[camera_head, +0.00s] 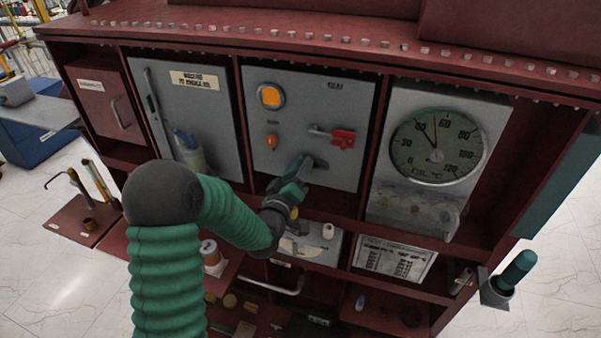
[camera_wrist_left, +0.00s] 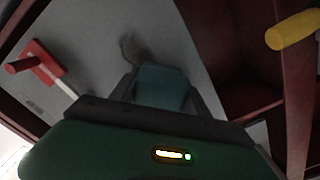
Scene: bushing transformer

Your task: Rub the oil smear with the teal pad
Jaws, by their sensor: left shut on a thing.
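My left gripper (camera_head: 300,172) is shut on the teal pad (camera_wrist_left: 162,86), which sits between the two fingers in the left wrist view. In the head view the gripper is at the lower part of the middle grey panel (camera_head: 350,103), and the fingers mostly hide the pad. A dark brownish oil smear (camera_wrist_left: 132,47) marks the grey panel just beyond the pad in the wrist view. In the head view a dark patch (camera_head: 320,163) shows just right of the fingertips. I cannot tell whether the pad touches the panel. My right gripper is in neither view.
A red switch handle (camera_head: 342,138) juts out above the gripper and also shows in the wrist view (camera_wrist_left: 42,63). The oil dial (camera_head: 438,146) is to the right. A spray bottle (camera_head: 190,151) stands left. Dark red shelf edges and small items lie below.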

